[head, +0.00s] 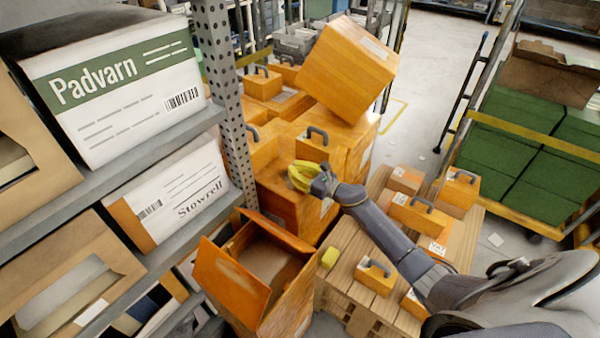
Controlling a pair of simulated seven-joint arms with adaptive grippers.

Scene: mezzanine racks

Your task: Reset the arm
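My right arm reaches in from the lower right. Its gripper (303,176), with yellow fingers, is in front of the stacked orange boxes, near the side of a large orange box (286,207). The fingers are small in the picture, and I cannot tell whether they are apart or closed. I see nothing clearly held in them. My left arm and gripper are not in view.
A grey rack with a Padvarn box (122,88) and a Stowrell box (172,193) stands at left. An open orange box (232,284) is below. A wooden pallet (345,240) holds orange handled cases. A cart with green boxes (520,150) is at right. Floor shows between.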

